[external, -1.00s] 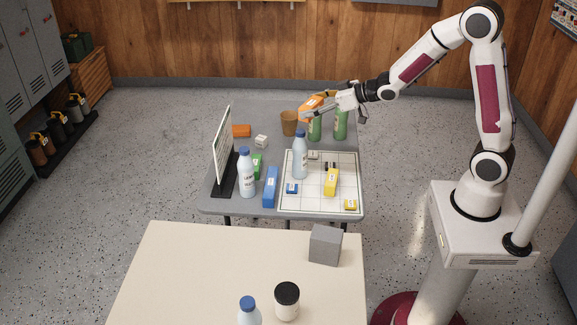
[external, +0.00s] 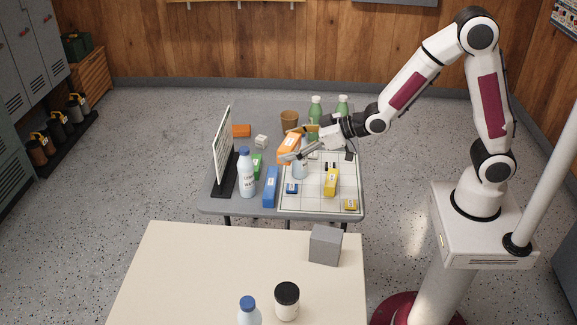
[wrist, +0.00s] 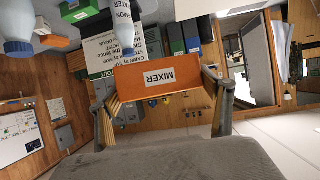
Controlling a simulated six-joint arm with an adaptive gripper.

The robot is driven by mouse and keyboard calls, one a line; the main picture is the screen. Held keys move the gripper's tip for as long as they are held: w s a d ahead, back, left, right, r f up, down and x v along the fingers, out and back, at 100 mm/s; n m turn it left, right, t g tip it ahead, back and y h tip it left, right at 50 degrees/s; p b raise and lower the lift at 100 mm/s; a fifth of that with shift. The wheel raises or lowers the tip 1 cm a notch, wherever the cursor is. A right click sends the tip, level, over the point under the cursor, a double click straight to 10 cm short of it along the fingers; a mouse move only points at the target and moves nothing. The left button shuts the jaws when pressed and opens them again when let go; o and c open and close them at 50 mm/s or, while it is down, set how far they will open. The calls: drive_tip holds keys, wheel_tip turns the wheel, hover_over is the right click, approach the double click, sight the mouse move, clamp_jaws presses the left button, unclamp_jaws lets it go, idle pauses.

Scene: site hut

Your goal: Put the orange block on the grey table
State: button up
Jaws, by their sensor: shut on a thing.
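My gripper (external: 296,148) is shut on an orange block (external: 287,146) and holds it above the grey table (external: 270,116). In the wrist view the orange block (wrist: 150,98) sits between the two fingers, with a white label reading MIXER facing the camera.
A cream table (external: 190,270) stands in front.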

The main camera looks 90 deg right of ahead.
sight(287, 151)
drive_tip(key=shift+n+y, duration=0.5)
drive_tip(key=shift+y, duration=0.1)
drive_tip(key=a, duration=0.5)
drive_tip(key=shift+w+f, duration=0.1)
drive_tip(key=shift+r, duration=0.2)
drive_tip(key=shift+r, duration=2.35)
drive_tip(key=shift+w+d+r+n+y, duration=0.35)
drive_tip(key=shift+w+d+r, duration=1.05)
drive_tip(key=shift+w+d, duration=2.15)
drive_tip(key=shift+w+d+r+n+y, duration=0.3)
drive_tip(key=shift+w+d+r, duration=1.45)
drive_tip(key=shift+d, duration=3.15)
drive_tip(key=s+d+f, duration=0.2)
drive_tip(key=d+f, duration=0.1)
drive_tip(key=d, duration=0.6)
drive_tip(key=s+d+f, duration=0.1)
drive_tip(key=d+f, duration=0.2)
drive_tip(key=d, duration=0.6)
wheel_tip(287, 151, down, 23)
drive_tip(key=shift+f+n+y, duration=0.15)
drive_tip(key=shift+n+y, duration=0.3)
